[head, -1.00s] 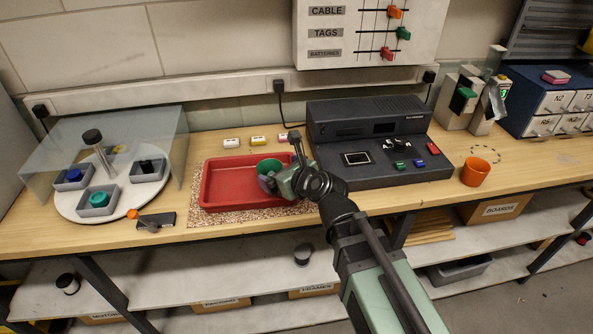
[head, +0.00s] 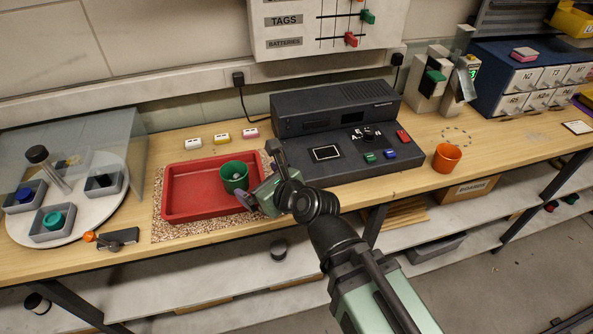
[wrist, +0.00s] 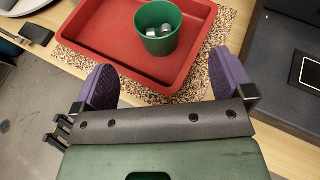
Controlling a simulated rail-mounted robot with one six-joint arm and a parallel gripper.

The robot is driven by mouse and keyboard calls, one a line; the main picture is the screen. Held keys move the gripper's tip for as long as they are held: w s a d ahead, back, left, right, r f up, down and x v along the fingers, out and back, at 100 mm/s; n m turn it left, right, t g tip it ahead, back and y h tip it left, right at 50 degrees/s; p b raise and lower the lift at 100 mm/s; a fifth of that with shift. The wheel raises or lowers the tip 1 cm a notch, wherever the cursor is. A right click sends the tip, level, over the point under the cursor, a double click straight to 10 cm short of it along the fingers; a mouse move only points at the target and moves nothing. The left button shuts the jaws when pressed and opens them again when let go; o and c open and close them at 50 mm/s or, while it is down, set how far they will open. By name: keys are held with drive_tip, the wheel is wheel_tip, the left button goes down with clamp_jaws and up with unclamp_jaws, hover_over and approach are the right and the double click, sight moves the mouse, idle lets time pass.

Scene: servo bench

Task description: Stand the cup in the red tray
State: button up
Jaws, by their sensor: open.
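The green cup (head: 234,177) stands upright in the red tray (head: 182,208), towards the tray's right end. In the wrist view the cup (wrist: 158,28) shows its open top, with small grey pieces inside. The tray's near rim (wrist: 125,79) lies just beyond my fingers in that view. My gripper (head: 258,197) is at the tray's near right corner. In the wrist view the purple fingers of my gripper (wrist: 165,82) are spread wide with nothing between them, and the cup is apart from them, beyond the tips.
The tray sits on a speckled mat (head: 165,232). A dark console (head: 340,135) stands right of the tray, and an orange cup (head: 447,158) stands further right. A white turntable with bins (head: 85,205) is at left. A small orange-knobbed device (head: 118,237) lies near the front edge.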

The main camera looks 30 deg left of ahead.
drive_tip(key=shift+s, duration=0.1)
